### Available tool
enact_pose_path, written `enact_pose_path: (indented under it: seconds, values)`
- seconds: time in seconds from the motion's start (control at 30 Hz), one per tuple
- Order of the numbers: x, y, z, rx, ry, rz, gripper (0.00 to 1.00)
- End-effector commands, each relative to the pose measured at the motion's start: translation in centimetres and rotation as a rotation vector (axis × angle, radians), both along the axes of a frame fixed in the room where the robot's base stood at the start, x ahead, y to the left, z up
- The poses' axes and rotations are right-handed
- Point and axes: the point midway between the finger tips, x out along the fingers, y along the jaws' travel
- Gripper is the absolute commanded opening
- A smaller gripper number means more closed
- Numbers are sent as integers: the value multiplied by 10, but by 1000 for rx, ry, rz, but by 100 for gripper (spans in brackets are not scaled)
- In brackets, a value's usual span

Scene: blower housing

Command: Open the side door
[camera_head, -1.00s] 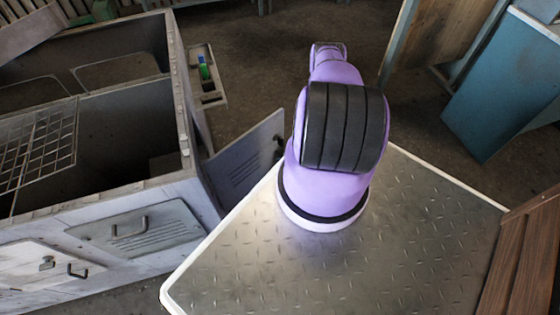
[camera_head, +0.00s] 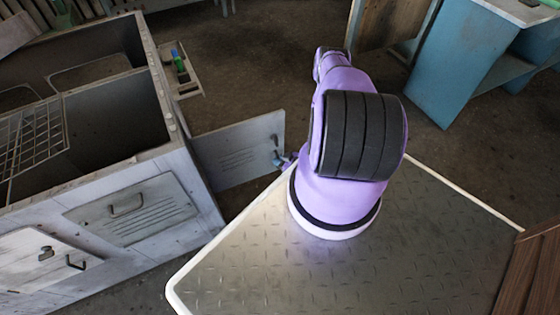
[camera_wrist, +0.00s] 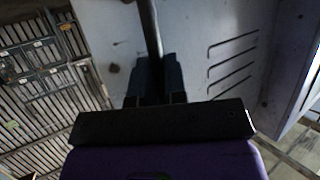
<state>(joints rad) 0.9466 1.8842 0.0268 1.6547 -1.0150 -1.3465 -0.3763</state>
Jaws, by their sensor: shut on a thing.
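The side door (camera_head: 235,155) is a grey metal panel with slots, standing swung out from the right side of the blower housing (camera_head: 205,190). In the wrist view, my gripper (camera_wrist: 154,78) is shut on the door's dark bar handle (camera_wrist: 150,28). The door's slotted face (camera_wrist: 200,30) fills the upper middle of that view. The fingertips' exact contact with the handle is dark and hard to make out.
The housing's front has two closed panels with handles, a slotted one (camera_head: 132,208) and a lower left one (camera_head: 40,265). A small tray (camera_head: 186,80) juts from its far side. A blue bench (camera_head: 465,60) stands at upper right. Dark floor beyond the door is clear.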

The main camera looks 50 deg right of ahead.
Motion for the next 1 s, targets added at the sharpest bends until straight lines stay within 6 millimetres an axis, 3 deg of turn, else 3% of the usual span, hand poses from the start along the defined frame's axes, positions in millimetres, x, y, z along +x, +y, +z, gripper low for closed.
enact_pose_path:
  seconds: [0.3, 0.33, 0.43, 0.77, 1.0]
  values:
    - [0, 1, 0, -1, 0, 3, 0]
    - [0, 1, 0, -1, 0, 3, 15]
    - [0, 1, 0, -1, 0, 1, 37]
    - [-2, 0, 1, -1, 0, 0, 37]
    - [-30, -6, 13, -1, 1, -1, 37]
